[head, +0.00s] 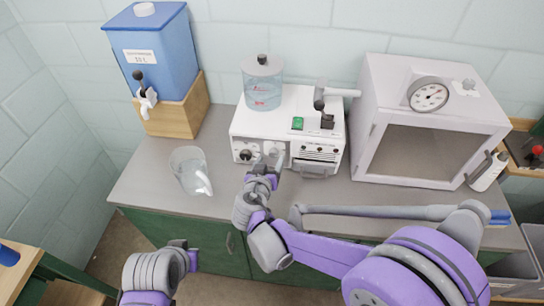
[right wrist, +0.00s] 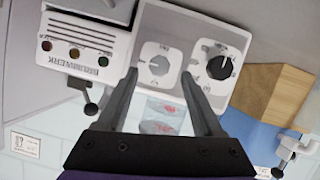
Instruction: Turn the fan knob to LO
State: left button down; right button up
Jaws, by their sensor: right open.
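A white machine (head: 303,100) stands on the grey bench, with two round dials on its front panel. One dial has a black knob (head: 246,155), which also shows in the right wrist view (right wrist: 219,66). The other has a pale knob (right wrist: 158,58) and is partly hidden by my gripper in the head view. The dial lettering is too small to read, so I cannot tell which is the fan knob or its setting. My right gripper (right wrist: 160,75) is open, its fingertips on either side of the pale knob; contact is unclear. Only part of my left arm shows, not its fingers.
A clear jug (head: 188,170) stands left of the machine, near a blue water tank (head: 155,50) on a wooden stand. A clear container (head: 262,84) sits atop the machine. A white cabinet (head: 440,105) with a gauge stands close on the right.

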aim_at(273, 155)
jog(key=shift+x, duration=1.7)
jog(key=shift+s, duration=0.1)
grip_shut()
